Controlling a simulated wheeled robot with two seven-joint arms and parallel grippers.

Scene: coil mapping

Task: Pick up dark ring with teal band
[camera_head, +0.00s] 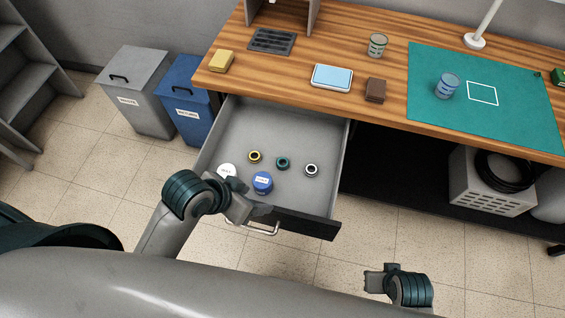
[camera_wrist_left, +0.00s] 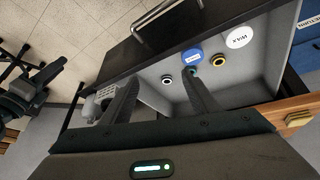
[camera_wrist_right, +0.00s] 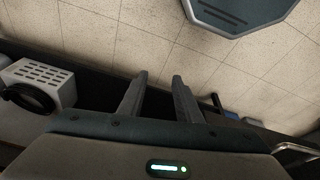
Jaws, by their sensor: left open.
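The dark ring with the teal band (camera_head: 282,163) lies on the floor of the open drawer (camera_head: 325,190), between a gold ring (camera_head: 255,156) and a white-silver ring (camera_head: 311,170). In the left wrist view the teal ring (camera_wrist_left: 192,69) is partly hidden behind a fingertip. My left gripper (camera_head: 258,212) is open and empty, above the drawer's front edge and short of the rings. Its two fingers (camera_wrist_left: 160,74) stand apart in the left wrist view. My right gripper (camera_head: 370,281) is away from the drawer, at the lower right; its fingers (camera_wrist_right: 159,75) are apart with nothing between them.
A blue-lidded jar (camera_head: 262,183) and a white-lidded jar (camera_head: 227,172) stand in the drawer near its front, close to my left gripper. The drawer walls and handle (camera_head: 262,231) surround this area. The wooden bench (camera_head: 330,45) is above. Grey and blue bins (camera_head: 187,112) stand left.

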